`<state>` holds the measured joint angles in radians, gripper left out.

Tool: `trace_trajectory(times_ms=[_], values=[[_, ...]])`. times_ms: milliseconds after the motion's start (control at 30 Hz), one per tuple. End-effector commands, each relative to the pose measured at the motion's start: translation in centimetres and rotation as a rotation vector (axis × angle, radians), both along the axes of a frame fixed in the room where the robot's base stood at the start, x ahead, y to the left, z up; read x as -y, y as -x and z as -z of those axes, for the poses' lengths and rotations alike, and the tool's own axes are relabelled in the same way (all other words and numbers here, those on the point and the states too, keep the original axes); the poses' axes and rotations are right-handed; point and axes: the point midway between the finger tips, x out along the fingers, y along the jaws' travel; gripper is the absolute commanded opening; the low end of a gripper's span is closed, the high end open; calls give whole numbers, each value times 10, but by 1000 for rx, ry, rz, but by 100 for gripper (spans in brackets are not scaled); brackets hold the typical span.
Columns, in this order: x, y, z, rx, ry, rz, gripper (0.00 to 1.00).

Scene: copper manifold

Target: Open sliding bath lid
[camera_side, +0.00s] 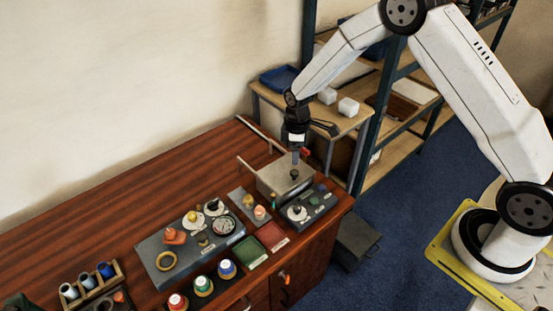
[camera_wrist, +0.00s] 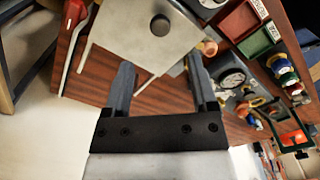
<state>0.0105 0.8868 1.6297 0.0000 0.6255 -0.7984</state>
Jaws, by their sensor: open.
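The bath is a grey metal box with a flat, pale sliding lid (camera_side: 272,178) near the right end of the wooden bench. The lid also fills the upper middle of the wrist view (camera_wrist: 125,32). A dark round knob (camera_side: 294,174) stands on the lid, and it shows in the wrist view (camera_wrist: 160,25). My gripper (camera_side: 295,163) points down just above the knob in the side view. In the wrist view, my gripper (camera_wrist: 160,62) has its fingers spread, with nothing between them. The knob appears beyond the fingertips; whether they reach its height I cannot tell.
A dark control panel (camera_side: 312,205) sits in front of the bath. Green (camera_side: 250,252) and red (camera_side: 271,236) trays and a larger gauge panel (camera_side: 165,250) lie to its left. The bench's back left is clear.

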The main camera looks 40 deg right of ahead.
Motion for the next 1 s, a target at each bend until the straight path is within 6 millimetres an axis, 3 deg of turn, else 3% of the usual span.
trace_trajectory(times_ms=[267,1000], values=[[0,0,7,-1,0,2,74],[0,0,75,0,0,2,74]])
